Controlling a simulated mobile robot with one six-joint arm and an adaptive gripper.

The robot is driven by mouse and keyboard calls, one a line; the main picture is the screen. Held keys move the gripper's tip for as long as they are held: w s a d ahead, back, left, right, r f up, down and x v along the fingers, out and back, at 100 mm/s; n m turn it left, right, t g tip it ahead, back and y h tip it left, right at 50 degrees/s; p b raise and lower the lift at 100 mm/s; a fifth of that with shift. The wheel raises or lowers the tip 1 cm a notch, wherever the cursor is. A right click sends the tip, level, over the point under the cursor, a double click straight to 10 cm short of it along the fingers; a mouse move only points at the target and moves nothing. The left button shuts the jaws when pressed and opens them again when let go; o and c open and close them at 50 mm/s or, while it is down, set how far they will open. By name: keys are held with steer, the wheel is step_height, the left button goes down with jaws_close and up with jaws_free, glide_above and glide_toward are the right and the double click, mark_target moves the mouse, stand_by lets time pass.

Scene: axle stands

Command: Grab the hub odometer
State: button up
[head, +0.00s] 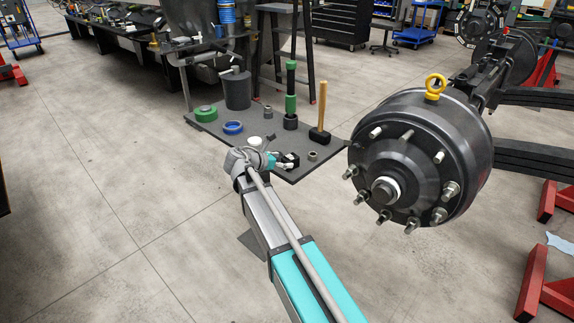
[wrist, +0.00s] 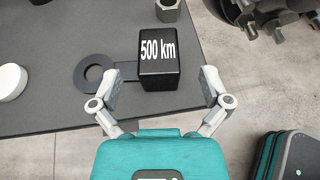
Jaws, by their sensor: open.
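The hub odometer (wrist: 159,72) is a black block marked "500 km" in white. A flat dark arm with a ring extends from its left side. It lies on the dark grey tray table, near its front edge in the wrist view. My gripper (wrist: 160,80) is open, with one finger on each side of the block's near part. A gap shows between each finger and the block, and nothing is held. In the head view the odometer (head: 291,159) is small and partly hidden by my gripper (head: 284,162) at the table's front.
The tray table (head: 215,125) also holds a white cap (head: 254,141), a blue ring (head: 233,127), a green roll (head: 205,113), a mallet (head: 321,120), a green-handled tool (head: 291,100) and a steel nut (head: 313,155). A large wheel hub (head: 420,160) stands close on the right.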

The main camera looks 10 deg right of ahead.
mark_target(294, 158)
steer(key=shift+w+d, duration=0.1)
steer(key=shift+d, duration=0.05)
steer(key=shift+b+x, duration=0.75)
steer(key=shift+x, duration=1.75)
steer(key=shift+r, duration=0.15)
steer(key=c, duration=1.3)
steer(key=shift+r, duration=0.1)
